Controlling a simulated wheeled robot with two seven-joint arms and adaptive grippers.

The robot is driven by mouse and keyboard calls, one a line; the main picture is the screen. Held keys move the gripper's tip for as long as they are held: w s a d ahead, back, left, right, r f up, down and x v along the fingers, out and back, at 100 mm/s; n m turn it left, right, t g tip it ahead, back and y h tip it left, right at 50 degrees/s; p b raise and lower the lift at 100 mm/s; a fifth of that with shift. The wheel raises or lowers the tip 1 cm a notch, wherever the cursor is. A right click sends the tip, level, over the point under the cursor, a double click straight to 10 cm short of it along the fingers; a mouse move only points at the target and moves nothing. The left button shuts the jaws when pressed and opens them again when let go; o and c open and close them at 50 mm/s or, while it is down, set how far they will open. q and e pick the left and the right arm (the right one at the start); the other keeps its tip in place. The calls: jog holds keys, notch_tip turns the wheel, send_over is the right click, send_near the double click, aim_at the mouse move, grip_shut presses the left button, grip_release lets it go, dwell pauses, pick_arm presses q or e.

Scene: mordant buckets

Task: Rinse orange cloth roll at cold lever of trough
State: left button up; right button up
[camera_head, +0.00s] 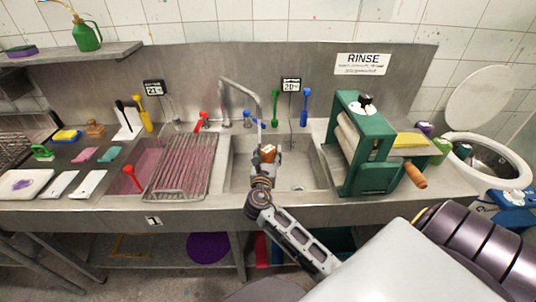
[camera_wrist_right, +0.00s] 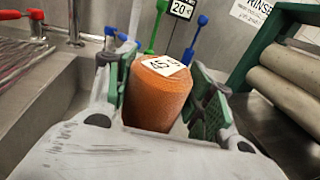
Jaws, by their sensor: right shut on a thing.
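The orange cloth roll (camera_wrist_right: 158,98) stands upright between the green pads of my right gripper (camera_wrist_right: 165,105), which is shut on it. A white label lies on its top. In the head view the roll (camera_head: 268,150) is over the trough (camera_head: 305,172), close to the tap (camera_head: 258,100). The blue cold lever (camera_head: 262,124) is just behind the roll, beside the tap base; the red lever (camera_head: 201,118) is to the left. Whether water runs cannot be told. My left gripper is not in view.
A wire rack (camera_head: 180,165) lies over the basin left of the trough. A green wringer (camera_head: 368,145) with a wooden handle stands at the right. Green and blue tools (camera_head: 306,105) hang on the back wall. A RINSE sign (camera_head: 362,63) is above.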

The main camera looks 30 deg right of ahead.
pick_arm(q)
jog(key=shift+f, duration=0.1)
pick_arm(e)
jog(key=shift+w, duration=0.15)
jog(key=shift+w+d+b, duration=0.25)
jog(key=shift+w+b, duration=0.1)
jog(key=shift+w, duration=0.35)
jog(key=shift+w+d+b, duration=0.25)
jog(key=shift+w+b, duration=0.1)
jog(key=shift+w, duration=0.3)
jog(key=shift+w+d+b, duration=0.25)
jog(key=shift+w+b, duration=0.1)
jog(key=shift+w, duration=0.35)
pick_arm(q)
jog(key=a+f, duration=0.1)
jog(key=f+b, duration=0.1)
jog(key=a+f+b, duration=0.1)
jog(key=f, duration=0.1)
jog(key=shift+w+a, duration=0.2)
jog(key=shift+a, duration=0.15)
pick_arm(e)
jog(key=w+d, duration=0.3)
jog(key=w, duration=0.5)
jog(key=shift+w, duration=0.4)
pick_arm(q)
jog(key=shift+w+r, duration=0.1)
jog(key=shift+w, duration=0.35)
pick_arm(e)
jog(key=shift+d, duration=0.1)
